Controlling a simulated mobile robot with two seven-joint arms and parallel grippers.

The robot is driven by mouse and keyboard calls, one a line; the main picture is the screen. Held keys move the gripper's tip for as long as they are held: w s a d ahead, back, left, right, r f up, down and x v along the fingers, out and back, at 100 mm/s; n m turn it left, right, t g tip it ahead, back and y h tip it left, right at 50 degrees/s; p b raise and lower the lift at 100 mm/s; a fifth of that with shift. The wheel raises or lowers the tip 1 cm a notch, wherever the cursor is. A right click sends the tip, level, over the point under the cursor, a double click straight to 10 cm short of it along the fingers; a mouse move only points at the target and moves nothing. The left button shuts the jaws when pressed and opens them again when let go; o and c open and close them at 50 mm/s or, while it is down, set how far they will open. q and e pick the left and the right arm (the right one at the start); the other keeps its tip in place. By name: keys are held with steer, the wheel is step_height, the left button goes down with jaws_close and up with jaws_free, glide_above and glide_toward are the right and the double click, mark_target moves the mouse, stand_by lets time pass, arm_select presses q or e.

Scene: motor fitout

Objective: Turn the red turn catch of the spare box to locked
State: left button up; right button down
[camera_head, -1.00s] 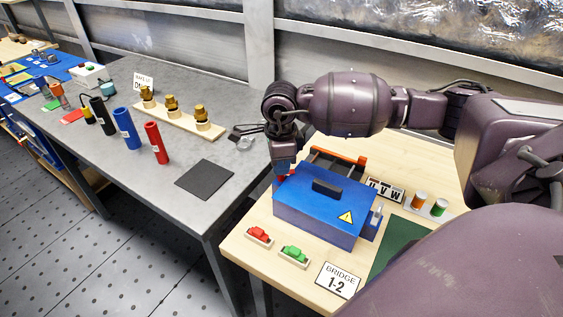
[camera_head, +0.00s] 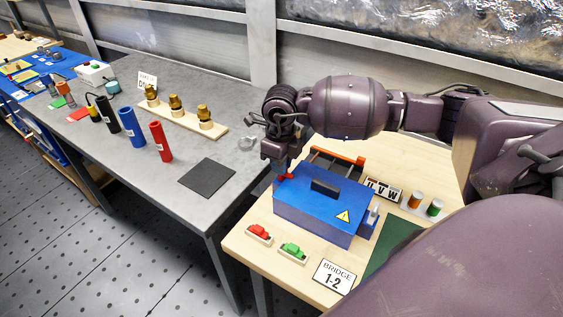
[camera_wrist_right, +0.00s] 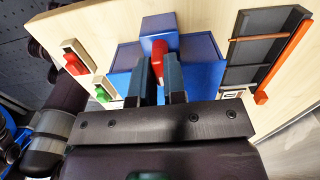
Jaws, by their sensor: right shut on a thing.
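The spare box is a blue box (camera_head: 310,211) with a dark handle and a yellow warning sign, standing on the light wooden table. Its red turn catch (camera_head: 287,177) is at the left end of the box, partly hidden by my gripper. In the wrist view the red catch (camera_wrist_right: 159,49) stands out from a blue block on the box, between the two fingers. My right gripper (camera_wrist_right: 159,66) is shut on the red catch. The head view shows this gripper (camera_head: 281,172) pointing down at the box's left end. My left gripper is not in view.
A red switch (camera_head: 259,233) and a green switch (camera_head: 293,250) lie in front of the box. A dark tray with an orange edge (camera_head: 343,155) lies behind it. The grey table (camera_head: 215,145) at left bears several cylinders and brass parts.

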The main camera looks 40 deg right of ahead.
steer(key=shift+r, duration=0.1)
stand_by(0.4)
steer(key=c, duration=1.2)
jaws_free()
step_height(320, 180, up, 11)
steer(key=shift+f, duration=0.15)
